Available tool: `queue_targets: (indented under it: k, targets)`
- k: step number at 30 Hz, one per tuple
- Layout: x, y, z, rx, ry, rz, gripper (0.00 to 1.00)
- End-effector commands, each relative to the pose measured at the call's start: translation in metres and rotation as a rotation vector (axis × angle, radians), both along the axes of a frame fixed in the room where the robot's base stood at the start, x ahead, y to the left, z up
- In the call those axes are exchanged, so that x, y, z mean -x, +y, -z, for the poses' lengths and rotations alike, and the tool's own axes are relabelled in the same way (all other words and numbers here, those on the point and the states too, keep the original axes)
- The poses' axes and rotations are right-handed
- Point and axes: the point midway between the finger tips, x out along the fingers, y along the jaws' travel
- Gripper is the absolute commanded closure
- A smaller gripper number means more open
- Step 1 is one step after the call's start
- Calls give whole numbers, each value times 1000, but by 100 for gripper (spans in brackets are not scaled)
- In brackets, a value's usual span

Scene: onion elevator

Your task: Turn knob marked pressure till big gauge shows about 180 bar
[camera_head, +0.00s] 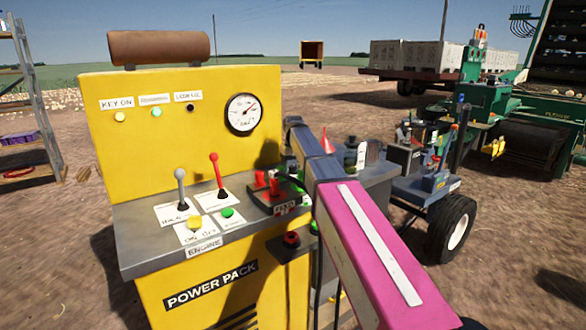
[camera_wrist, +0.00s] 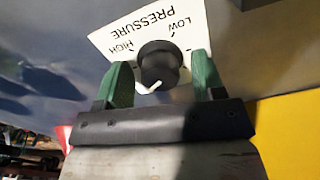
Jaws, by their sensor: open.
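The black pressure knob (camera_wrist: 160,65) sits on a white plate (camera_wrist: 125,40) marked PRESSURE, LOW and HIGH, upside down in the wrist view. Its white pointer mark shows at the knob's lower left. My gripper (camera_wrist: 163,80) is open, with one green finger on each side of the knob; I cannot tell whether either finger touches it. In the head view my arm hides the knob. The big gauge (camera_head: 242,114) is a white dial with a black rim on the yellow panel. Its reddish needle points to the upper right; the numbers are too small to read.
The yellow power pack (camera_head: 200,290) has a grey shelf with a grey-knobbed lever (camera_head: 180,185), a red lever (camera_head: 217,172), engine buttons and a block of red controls (camera_head: 270,190) close to my arm. A wheeled machine (camera_head: 425,185) stands to the right.

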Motion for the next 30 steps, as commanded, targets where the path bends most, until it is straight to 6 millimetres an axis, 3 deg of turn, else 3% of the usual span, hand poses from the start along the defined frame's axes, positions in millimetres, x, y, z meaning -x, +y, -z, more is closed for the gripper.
queue_targets:
  k: [8,13,30]
  targets:
    - [0,0,1,0,0,0,37]
    - [0,0,1,0,0,0,87]
    - [0,0,1,0,0,142,87]
